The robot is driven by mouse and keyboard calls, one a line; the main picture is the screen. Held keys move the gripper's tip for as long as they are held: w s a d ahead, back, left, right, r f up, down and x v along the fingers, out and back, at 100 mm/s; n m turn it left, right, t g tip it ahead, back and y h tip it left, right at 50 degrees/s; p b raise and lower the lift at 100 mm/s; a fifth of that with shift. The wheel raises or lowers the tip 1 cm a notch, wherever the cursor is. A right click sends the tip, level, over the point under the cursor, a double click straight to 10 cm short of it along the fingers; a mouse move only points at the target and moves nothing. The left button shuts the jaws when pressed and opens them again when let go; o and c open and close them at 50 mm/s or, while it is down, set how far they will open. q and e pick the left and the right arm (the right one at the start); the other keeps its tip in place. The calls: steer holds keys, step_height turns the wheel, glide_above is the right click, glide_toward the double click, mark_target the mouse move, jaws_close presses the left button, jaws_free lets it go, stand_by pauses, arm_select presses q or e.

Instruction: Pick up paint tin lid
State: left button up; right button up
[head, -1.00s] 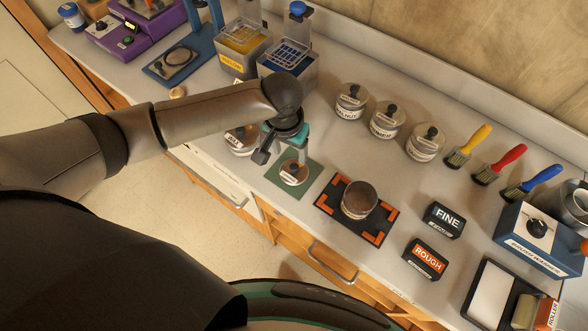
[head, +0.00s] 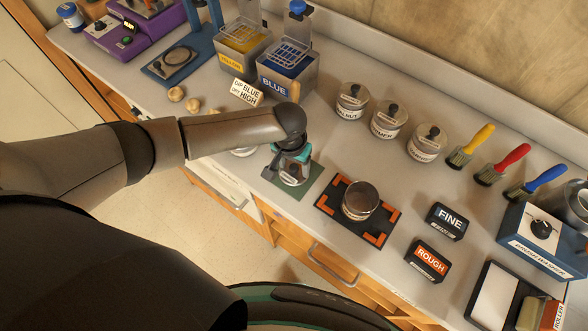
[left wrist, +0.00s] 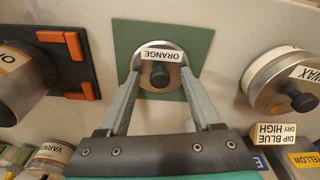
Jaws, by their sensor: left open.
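The paint tin lid (left wrist: 146,54) is a round silver disc with a black knob and a white "ORANGE" label. It lies on a green mat (left wrist: 199,32), also in the head view (head: 303,190). My left gripper (head: 290,179) is over the lid and mostly hides it in the head view. In the left wrist view, the open left gripper (left wrist: 160,76) has one finger on each side of the knob. I cannot tell if the fingers touch the lid. The open paint tin (head: 356,205) stands on a black mat with orange corners. My right gripper is not in view.
A wax tin (left wrist: 268,82) stands close to the green mat. A "DIP BLUE DRY HIGH" sign (head: 246,92) stands behind my left arm. Lidded jars (head: 388,120) and brushes (head: 490,165) line the back. FINE (head: 447,219) and ROUGH (head: 427,261) blocks are to the right.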

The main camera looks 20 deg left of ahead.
arm_select(q)
jaws_close()
stand_by(0.4)
